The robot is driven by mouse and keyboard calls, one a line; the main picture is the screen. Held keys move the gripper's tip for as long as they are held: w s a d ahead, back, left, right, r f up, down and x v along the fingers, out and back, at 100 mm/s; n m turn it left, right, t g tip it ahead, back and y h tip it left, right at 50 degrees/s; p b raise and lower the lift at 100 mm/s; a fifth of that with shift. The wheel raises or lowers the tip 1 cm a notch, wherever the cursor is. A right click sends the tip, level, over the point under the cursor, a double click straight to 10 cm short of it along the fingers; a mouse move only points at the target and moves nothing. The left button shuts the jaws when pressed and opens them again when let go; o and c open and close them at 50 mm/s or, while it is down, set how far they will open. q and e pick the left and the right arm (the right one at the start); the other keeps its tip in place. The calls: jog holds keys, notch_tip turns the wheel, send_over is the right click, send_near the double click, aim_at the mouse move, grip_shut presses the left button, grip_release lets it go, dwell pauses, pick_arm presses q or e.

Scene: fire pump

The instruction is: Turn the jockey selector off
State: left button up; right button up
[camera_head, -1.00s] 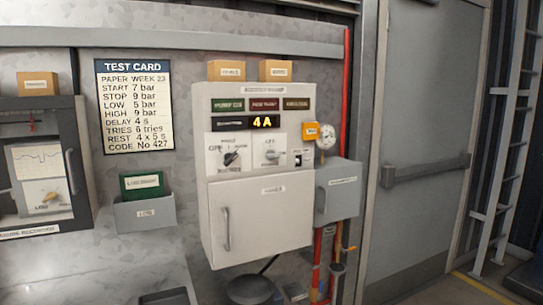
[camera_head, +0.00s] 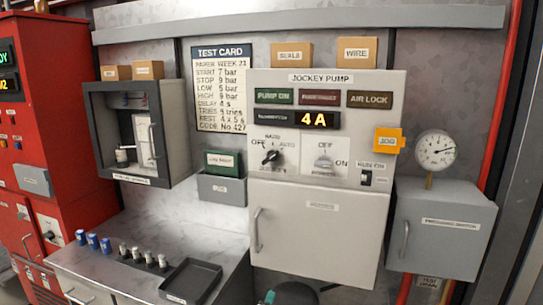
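The jockey pump panel (camera_head: 388,90) is a white cabinet on the wall in the head view. Its black selector knob (camera_head: 270,157) is at the left of the control face, with OFF at its left, a small label above, and AUTO at its right. The knob looks slanted, but I cannot tell which mark its pointer is on. A pale rotary switch (camera_head: 323,161) with OFF above and ON at its right sits to the right of it.
The display (camera_head: 317,119) reads 4A. A gauge (camera_head: 435,150) and grey box (camera_head: 440,225) are at the right. A grey recorder case (camera_head: 98,130) hangs left. A bench (camera_head: 150,225) carries blue and metal cylinders and a black tray (camera_head: 190,281). A red cabinet (camera_head: 70,130) is far left.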

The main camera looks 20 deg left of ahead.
pick_arm(q)
jog(key=w+d+r+m+t+y, duration=0.1)
jog(key=w+r+m+t, duration=0.1)
jog(key=r, duration=0.8)
jog(key=w+r+m+t, duration=0.1)
jog(key=w+r+t, duration=0.1)
jog(key=r, duration=0.9)
jog(key=m+t+y+p, duration=0.2)
jog(key=t, duration=0.1)
send_near(271, 158)
jog(key=x, duration=0.8)
jog(key=shift+w+a+f+p, duration=0.2)
jog(key=shift+f+p, duration=0.1)
jog(key=shift+f, duration=0.05)
jog(key=shift+w+a+r, duration=0.15)
jog(key=shift+w, duration=0.5)
pick_arm(e)
jog(key=shift+r, duration=1.6)
pick_arm(q)
jog(key=c, duration=1)
pick_arm(e)
jog(key=shift+a, duration=0.15)
